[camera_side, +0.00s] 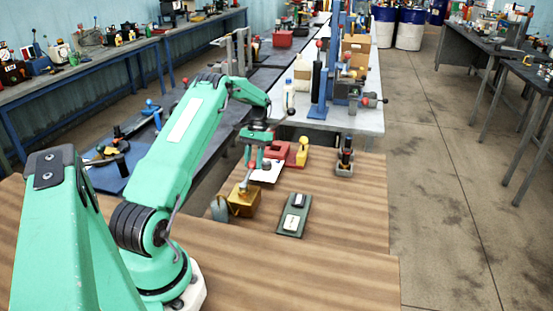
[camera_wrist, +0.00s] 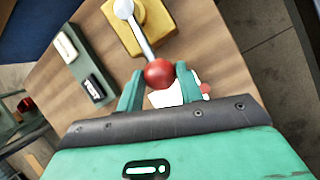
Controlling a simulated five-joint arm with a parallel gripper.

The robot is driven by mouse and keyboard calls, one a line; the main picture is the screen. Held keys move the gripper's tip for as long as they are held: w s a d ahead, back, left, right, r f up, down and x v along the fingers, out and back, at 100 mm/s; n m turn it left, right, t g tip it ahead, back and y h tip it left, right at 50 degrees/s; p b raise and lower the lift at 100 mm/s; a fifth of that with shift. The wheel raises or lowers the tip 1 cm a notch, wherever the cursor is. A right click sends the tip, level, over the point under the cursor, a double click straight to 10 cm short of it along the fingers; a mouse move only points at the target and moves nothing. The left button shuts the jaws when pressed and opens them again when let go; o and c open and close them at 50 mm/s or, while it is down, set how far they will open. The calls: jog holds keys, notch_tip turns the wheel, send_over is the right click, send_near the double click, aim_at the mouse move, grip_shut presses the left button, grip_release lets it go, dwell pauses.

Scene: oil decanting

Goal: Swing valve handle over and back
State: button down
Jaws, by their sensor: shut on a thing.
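The valve is a brass-yellow block (camera_side: 244,202) on the wooden bench, left of centre in the side view. It also shows at the top of the wrist view (camera_wrist: 160,14). Its handle is a silver lever (camera_wrist: 142,38) ending in a red ball knob (camera_wrist: 159,73). In the side view the lever leans up and to the right from the block. My gripper (camera_side: 260,164) is above and beyond the block, shut on the red knob, with one green finger on each side of it. The side view partly hides the knob behind a finger.
A green plate (camera_side: 289,224) with a pale and a dark switch-like piece lies right of the valve. A white card (camera_side: 268,173), a red block (camera_side: 279,150) and a dark two-post stand (camera_side: 344,168) lie beyond. The bench's right front is clear.

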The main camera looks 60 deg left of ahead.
jog(key=shift+s+a, duration=0.25)
jog(key=shift+s, duration=0.05)
jog(key=c, duration=0.9)
grip_release()
jog(key=shift+c, duration=0.2)
jog(key=shift+w+r, duration=0.15)
jog(key=shift+w+a+r, duration=0.1)
jog(key=shift+r, duration=0.1)
jog(key=v, duration=0.7)
